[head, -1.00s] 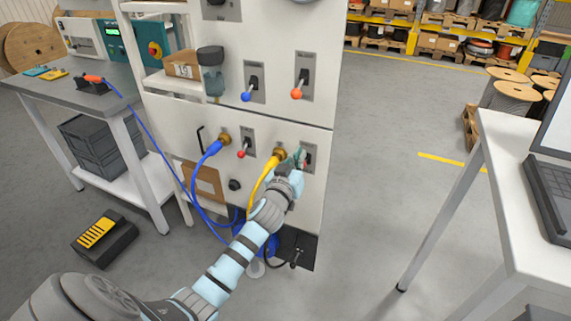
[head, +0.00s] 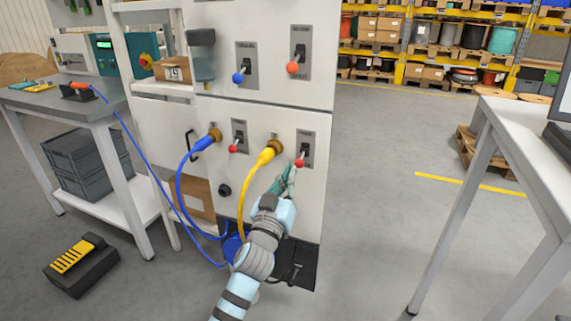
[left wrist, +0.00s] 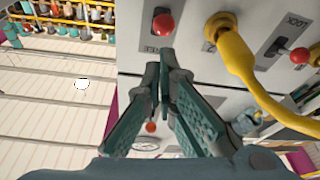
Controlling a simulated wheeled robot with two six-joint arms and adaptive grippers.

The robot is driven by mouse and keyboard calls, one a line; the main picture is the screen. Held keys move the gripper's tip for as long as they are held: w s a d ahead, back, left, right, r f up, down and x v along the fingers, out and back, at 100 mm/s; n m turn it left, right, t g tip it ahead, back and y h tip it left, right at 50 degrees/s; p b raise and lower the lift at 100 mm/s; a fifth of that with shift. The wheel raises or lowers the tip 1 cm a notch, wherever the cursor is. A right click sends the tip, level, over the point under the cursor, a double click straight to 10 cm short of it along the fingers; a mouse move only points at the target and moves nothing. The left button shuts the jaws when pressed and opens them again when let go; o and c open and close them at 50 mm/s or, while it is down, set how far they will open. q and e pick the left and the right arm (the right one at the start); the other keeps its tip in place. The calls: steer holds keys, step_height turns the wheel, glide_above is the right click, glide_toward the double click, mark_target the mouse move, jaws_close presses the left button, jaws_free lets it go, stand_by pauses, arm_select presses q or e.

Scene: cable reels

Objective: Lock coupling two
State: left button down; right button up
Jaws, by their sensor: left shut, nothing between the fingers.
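Coupling two appears to be the right brass coupling (head: 275,145) on the white panel, with a yellow plug and cable (head: 262,160) in it. The yellow plug also shows in the left wrist view (left wrist: 230,45). Beside it to the right is a lever with a red ball knob (head: 300,163), at the lower part of its grey plate. In the left wrist view the red knob (left wrist: 163,25) is just beyond my fingertips. My left gripper (head: 290,172) is shut and empty, just below the knob; whether it touches cannot be told. My right gripper is not in view.
The left coupling (head: 215,134) holds a blue plug, with its own red-knobbed lever (head: 233,148). Two upper levers have a blue knob (head: 237,78) and an orange knob (head: 292,68). A workbench (head: 50,98) stands left, a white table (head: 530,140) right. Open floor lies between panel and table.

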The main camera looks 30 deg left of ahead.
arm_select(q)
steer(key=s, duration=0.1)
steer(key=s+f, duration=0.2)
steer(key=shift+s+d+f+b, duration=0.15)
steer(key=shift+d+b, duration=0.15)
steer(key=shift+b, duration=0.1)
